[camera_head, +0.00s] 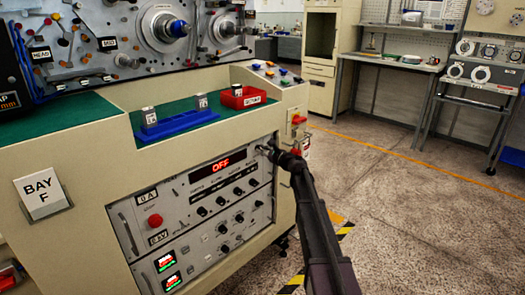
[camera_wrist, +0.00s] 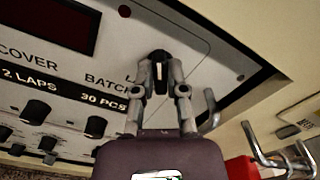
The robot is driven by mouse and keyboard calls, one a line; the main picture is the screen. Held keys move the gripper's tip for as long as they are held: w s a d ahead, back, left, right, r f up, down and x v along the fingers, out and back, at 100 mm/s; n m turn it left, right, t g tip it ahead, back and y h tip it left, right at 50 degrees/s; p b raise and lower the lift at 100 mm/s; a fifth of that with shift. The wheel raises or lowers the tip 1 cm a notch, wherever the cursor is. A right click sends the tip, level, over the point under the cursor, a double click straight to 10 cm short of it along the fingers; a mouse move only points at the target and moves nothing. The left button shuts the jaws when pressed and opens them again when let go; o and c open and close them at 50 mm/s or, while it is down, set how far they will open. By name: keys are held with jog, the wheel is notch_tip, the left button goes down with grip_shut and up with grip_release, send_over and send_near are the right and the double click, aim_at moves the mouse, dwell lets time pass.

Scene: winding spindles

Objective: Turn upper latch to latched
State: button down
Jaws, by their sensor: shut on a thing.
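The upper latch (camera_wrist: 159,66) is a small black knob with a white mark, near the upper right corner of the grey control panel (camera_wrist: 205,55). In the wrist view its white mark runs roughly up and down the picture. My gripper (camera_wrist: 160,88) is shut on the latch, one finger on each side. In the head view my gripper (camera_head: 270,150) reaches the right edge of the panel (camera_head: 190,185), below the green worktop, and hides most of the latch. The label beside the latch is mostly covered by my gripper.
A red OFF display (camera_head: 221,161) and several black knobs sit left of the latch. In the wrist view a bent metal handle (camera_wrist: 210,110) stands close to the right finger. A red part (camera_wrist: 243,168) is at lower right. Open floor (camera_head: 400,200) lies right of the machine.

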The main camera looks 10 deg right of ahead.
jog(key=n, duration=1.1)
jog(key=shift+w+f+n, duration=0.1)
jog(key=shift+f+n, duration=0.1)
jog(key=shift+n, duration=0.1)
dwell(0.3)
jog(key=c, duration=0.7)
grip_release()
jog(key=shift+s, duration=0.2)
